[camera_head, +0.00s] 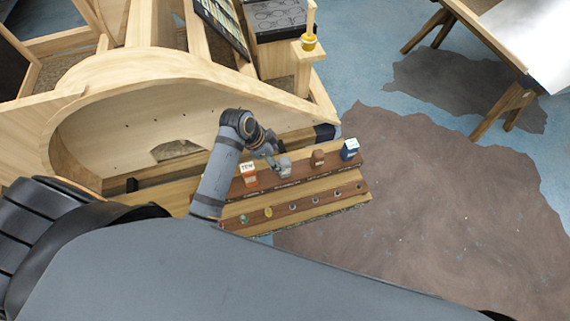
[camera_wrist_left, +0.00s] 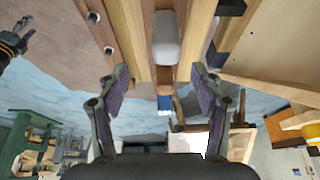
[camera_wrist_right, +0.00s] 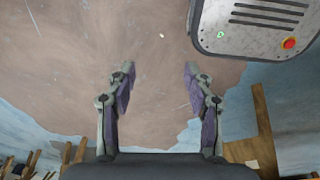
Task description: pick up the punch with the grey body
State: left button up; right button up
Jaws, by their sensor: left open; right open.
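The punch with the grey body (camera_wrist_left: 166,42) stands on the wooden rack, its rounded pale grey top seen in the left wrist view. In the head view it is the grey block (camera_head: 285,169), partly covered by my left gripper (camera_head: 276,158). In the left wrist view my left gripper (camera_wrist_left: 161,78) is open and empty, its fingers spread to either side with the grey punch ahead between them. I cannot tell whether they touch. My right gripper (camera_wrist_right: 159,73) is open and empty over the brown floor patch, away from the rack.
The rack (camera_head: 331,199) also holds an orange-and-white block (camera_head: 249,176), a brown block (camera_head: 318,158) and a blue block (camera_head: 350,149), with small round pieces along its front. A large curved wooden frame (camera_head: 150,60) stands behind.

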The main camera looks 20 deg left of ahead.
aim_at(283, 161)
pick_arm(q)
jog(key=shift+w+d+f, duration=0.2)
jog(key=shift+w+f, duration=0.1)
jog(key=shift+f, duration=0.2)
jog(key=shift+w+d+f, duration=0.15)
jog(key=shift+w+f, duration=0.1)
jog(key=shift+f, duration=0.25)
jog(key=shift+w+d+f, duration=0.1)
jog(key=shift+w+f, duration=0.25)
jog(key=shift+p+x, duration=0.9)
jog(key=shift+x, duration=1.5)
jog(key=shift+s, duration=0.15)
jog(key=c, duration=0.6)
grip_shut()
pick_arm(e)
jog(key=shift+w+a+r, duration=0.15)
jog(key=shift+w+r, duration=0.6)
jog(key=shift+r, duration=0.2)
